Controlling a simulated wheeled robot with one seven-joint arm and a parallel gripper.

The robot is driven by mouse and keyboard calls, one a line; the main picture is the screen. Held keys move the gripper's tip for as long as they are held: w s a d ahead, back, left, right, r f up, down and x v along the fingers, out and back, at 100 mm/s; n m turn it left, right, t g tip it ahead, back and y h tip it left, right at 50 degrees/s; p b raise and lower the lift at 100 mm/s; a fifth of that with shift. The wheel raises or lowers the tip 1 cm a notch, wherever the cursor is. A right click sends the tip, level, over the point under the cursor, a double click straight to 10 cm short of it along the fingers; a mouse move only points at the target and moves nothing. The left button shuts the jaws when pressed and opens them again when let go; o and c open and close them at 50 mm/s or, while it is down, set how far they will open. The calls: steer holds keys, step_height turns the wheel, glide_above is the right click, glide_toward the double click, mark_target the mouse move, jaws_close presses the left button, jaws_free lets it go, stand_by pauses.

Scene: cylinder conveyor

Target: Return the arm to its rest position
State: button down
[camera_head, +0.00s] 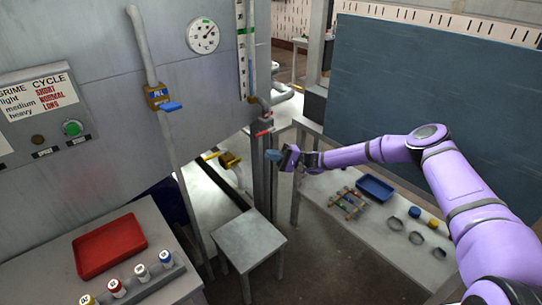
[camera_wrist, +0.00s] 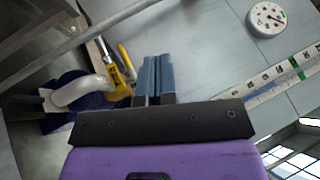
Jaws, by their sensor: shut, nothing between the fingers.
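My purple arm reaches in from the right in the head view, stretched out level toward the middle of the picture. My gripper (camera_head: 274,155) is at its far end, in the air in front of the grey machine's right edge. In the wrist view its two blue-grey fingers (camera_wrist: 154,78) lie side by side, shut, with nothing held. No object touches the fingers.
A grey machine (camera_head: 90,50) with pipes stands at the left. A red tray (camera_head: 110,246) and several small cylinders lie on the left table. A small stool (camera_head: 249,240) stands in the middle. The right bench holds a blue tray (camera_head: 375,188), a rack (camera_head: 348,203) and rings (camera_head: 416,238).

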steer(key=s+d+r+n+h, duration=0.1)
steer(key=s+d+r+h, duration=0.2)
steer(key=s+r+h, duration=0.5)
steer(key=s+d+r+n+h, duration=0.2)
steer(key=s+d+r+h, duration=0.3)
steer(key=r, duration=0.6)
steer(key=s+d+r+n+h, duration=0.1)
steer(key=s+d+r+h, duration=0.1)
steer(key=s+r+h, duration=0.5)
steer(key=s+d+r+m+t, duration=0.1)
steer(key=s+d+r, duration=0.3)
steer(key=s, duration=0.5)
steer(key=s+d+r+m+t+h, duration=0.1)
steer(key=s+d+r+t, duration=0.3)
steer(key=s+d, duration=0.2)
steer(key=s+d+r+m+t+h, duration=0.1)
steer(key=s+d+r, duration=0.4)
steer(key=s, duration=0.6)
steer(key=shift+s+d+t, duration=0.15)
steer(key=shift+s+t, duration=0.2)
steer(key=shift+t, duration=0.35)
